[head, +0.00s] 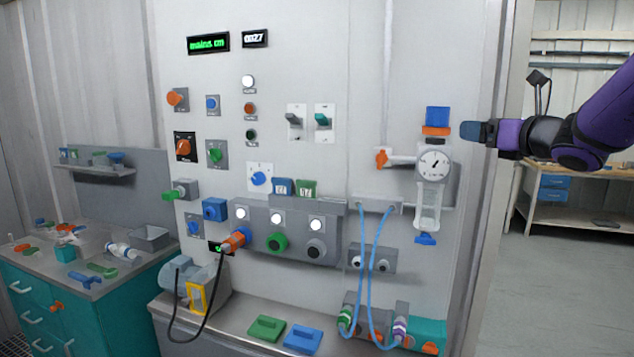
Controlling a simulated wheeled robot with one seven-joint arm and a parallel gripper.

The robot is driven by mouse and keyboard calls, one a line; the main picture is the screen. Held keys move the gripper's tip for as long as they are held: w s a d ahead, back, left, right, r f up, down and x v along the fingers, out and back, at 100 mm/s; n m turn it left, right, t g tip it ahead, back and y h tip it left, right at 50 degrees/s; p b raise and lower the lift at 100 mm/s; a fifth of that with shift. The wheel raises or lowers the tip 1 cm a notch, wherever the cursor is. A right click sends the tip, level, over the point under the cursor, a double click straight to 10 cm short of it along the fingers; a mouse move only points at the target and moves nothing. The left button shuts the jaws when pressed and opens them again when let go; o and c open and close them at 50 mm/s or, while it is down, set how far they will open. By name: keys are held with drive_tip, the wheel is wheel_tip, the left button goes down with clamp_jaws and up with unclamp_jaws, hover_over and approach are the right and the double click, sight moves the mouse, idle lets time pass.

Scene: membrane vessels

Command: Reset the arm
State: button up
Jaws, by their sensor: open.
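My gripper (474,132) is at the right end of the wall panel, at the end of my purple and black arm, which reaches in from the right edge. It points left toward the panel. It is open and nothing shows between its fingers. It is to the right of the blue block (437,116) and the orange collar (436,131), apart from them in the picture. The round gauge (434,165) is just below and left of it. How far my gripper is from the panel in depth is hard to tell.
The grey panel (345,60) carries several knobs, switches and lamps. Blue hoses (368,275) and a black cable (212,300) hang in front. A teal cabinet (105,315) with loose parts stands left. A workbench (575,215) stands back right, with open floor (560,290) before it.

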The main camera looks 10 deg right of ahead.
drive_tip(key=s+a+f+n+g+y, duration=0.25)
drive_tip(key=s+a+n+g, duration=0.2)
drive_tip(key=a+n, duration=0.4)
drive_tip(key=s+a+f+n+g+y, duration=0.2)
drive_tip(key=s+a+f+n+g, duration=0.25)
drive_tip(key=a+n, duration=0.45)
drive_tip(key=s+f+n+g+h, duration=0.1)
drive_tip(key=s+f+n+h, duration=0.2)
drive_tip(key=s+n, duration=0.4)
drive_tip(key=s+f+n+g+h, duration=0.2)
drive_tip(key=s+f+n+h, duration=0.1)
drive_tip(key=s+n+h, duration=0.2)
drive_tip(key=s+a+n, duration=0.1)
drive_tip(key=s+n, duration=0.1)
drive_tip(key=n, duration=0.2)
drive_tip(key=shift+f, duration=0.15)
